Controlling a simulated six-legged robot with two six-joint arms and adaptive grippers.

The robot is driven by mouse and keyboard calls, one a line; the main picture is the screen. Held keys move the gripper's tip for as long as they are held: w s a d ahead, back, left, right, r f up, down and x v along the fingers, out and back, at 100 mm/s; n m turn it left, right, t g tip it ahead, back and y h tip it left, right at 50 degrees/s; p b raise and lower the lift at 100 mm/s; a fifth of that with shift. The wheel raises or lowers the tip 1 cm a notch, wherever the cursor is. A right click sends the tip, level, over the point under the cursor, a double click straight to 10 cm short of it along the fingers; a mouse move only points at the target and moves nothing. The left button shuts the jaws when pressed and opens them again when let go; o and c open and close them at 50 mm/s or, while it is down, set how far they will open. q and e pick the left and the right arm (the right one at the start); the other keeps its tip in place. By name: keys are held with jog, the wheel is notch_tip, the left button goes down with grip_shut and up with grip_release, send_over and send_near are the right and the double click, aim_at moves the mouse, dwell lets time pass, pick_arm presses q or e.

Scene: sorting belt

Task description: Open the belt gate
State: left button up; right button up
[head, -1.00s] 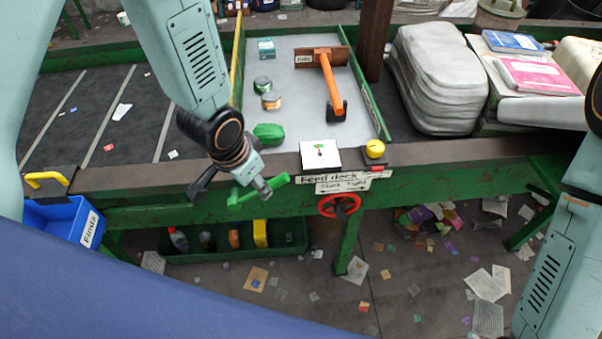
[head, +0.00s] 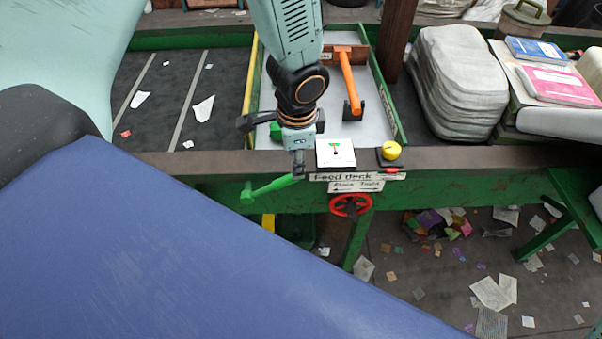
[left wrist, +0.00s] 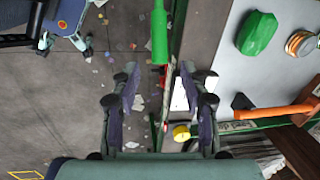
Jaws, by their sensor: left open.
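A green handle (head: 268,188) sticks out at the front edge of the feed deck; its bar also shows at the top of the left wrist view (left wrist: 160,32). My left gripper (head: 298,170) hangs at the deck's front edge, close to the handle's right end. In the left wrist view, my left gripper (left wrist: 160,102) is open and empty, with the handle beyond its fingertips. I cannot tell whether they touch. A yellow bar (head: 250,90) runs along the feed deck's left side. An orange lever (head: 348,75) stands on the deck. My right gripper is out of view.
A sign card (head: 335,153), a yellow button (head: 391,150) and a red wheel (head: 350,205) are close on the right. A green lump (left wrist: 257,33) and jars (left wrist: 300,43) lie on the deck. Grey stacked bundles (head: 455,85) stand farther right.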

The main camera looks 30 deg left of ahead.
pick_arm(q)
jog(key=f+b, duration=0.1)
jog(key=f, duration=0.1)
jog(key=f+b, duration=0.1)
jog(key=f, duration=0.1)
jog(key=w+f+b, duration=0.1)
jog(key=f, duration=0.2)
jog(key=shift+w+a+b, duration=0.1)
jog(key=shift+a+b, duration=0.15)
jog(key=shift+b, duration=0.05)
jog(key=shift+a+f, duration=0.1)
jog(key=shift+f, duration=0.2)
jog(key=shift+d+r, duration=0.1)
jog(key=shift+d, duration=0.2)
jog(key=shift+w+a, duration=0.1)
jog(key=c, duration=0.3)
jog(key=shift+a, duration=0.15)
jog(key=c, duration=0.3)
grip_shut()
